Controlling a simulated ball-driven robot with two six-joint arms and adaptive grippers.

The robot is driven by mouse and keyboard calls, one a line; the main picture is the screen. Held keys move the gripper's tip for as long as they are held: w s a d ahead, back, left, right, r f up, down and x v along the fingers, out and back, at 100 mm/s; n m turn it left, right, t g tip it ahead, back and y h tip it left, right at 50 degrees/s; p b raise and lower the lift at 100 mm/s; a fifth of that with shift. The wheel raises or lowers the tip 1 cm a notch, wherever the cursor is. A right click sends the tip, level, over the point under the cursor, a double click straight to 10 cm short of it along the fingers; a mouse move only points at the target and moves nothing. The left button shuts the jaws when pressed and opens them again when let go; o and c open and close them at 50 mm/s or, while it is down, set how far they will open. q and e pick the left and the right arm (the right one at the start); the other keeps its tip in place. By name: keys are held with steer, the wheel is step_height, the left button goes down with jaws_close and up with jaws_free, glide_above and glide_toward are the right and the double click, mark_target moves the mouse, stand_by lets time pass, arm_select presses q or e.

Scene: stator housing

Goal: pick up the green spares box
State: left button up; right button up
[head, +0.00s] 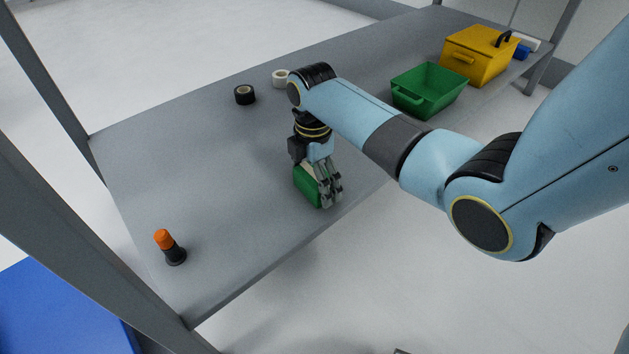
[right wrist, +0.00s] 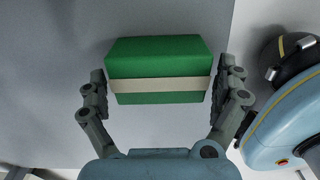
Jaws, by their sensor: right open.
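The green spares box (head: 306,184) lies on the grey table near its front edge, partly hidden by my right gripper in the head view. In the right wrist view the green box (right wrist: 158,60) shows a pale band across it. My right gripper (head: 332,196) points down at the box. In the right wrist view its two fingers (right wrist: 165,98) are spread, one on each side of the box, with small gaps. It holds nothing. My left gripper is in neither view.
A black-and-orange object (head: 169,248) stands at the table's near left corner. A black roll (head: 244,95) and a white roll (head: 281,78) lie behind. A green open bin (head: 428,88) and a yellow case (head: 478,56) stand at the far right. The table's (head: 200,160) left middle is clear.

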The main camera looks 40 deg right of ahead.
mark_target(313, 175)
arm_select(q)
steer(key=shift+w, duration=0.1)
arm_select(e)
steer(key=c, duration=1)
